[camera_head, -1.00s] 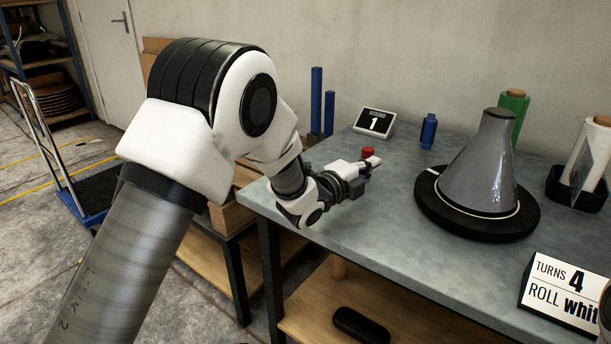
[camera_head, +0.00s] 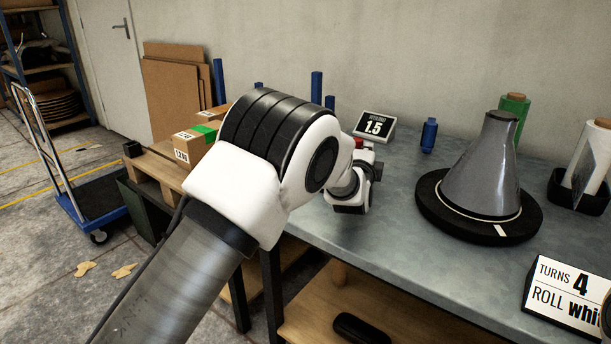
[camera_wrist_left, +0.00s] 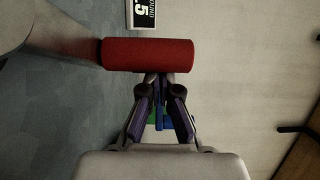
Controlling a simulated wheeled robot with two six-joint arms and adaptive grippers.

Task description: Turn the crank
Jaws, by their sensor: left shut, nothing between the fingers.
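The red crank handle (camera_wrist_left: 148,55) lies across the upper part of the left wrist view. Only a bit of it (camera_head: 358,142) shows past my arm in the head view; the rest of the crank is hidden. My left gripper (camera_wrist_left: 160,82) is shut and empty, its fingertips right up against the handle's lower side in the wrist view; I cannot tell whether they touch. A grey cone (camera_head: 482,165) stands on a black round turntable (camera_head: 432,208) with a white mark at its front. A display (camera_head: 375,126) reads 1.5. A sign (camera_head: 566,296) reads "TURNS 4, ROLL" and a cut-off word.
The grey workbench (camera_head: 400,225) is clear between my arm and the turntable. A blue spool (camera_head: 429,135), a green roll (camera_head: 514,108) and a white roll (camera_head: 590,155) stand at the back. Blue posts, boxes (camera_head: 195,142) and a blue trolley (camera_head: 97,215) are to the left.

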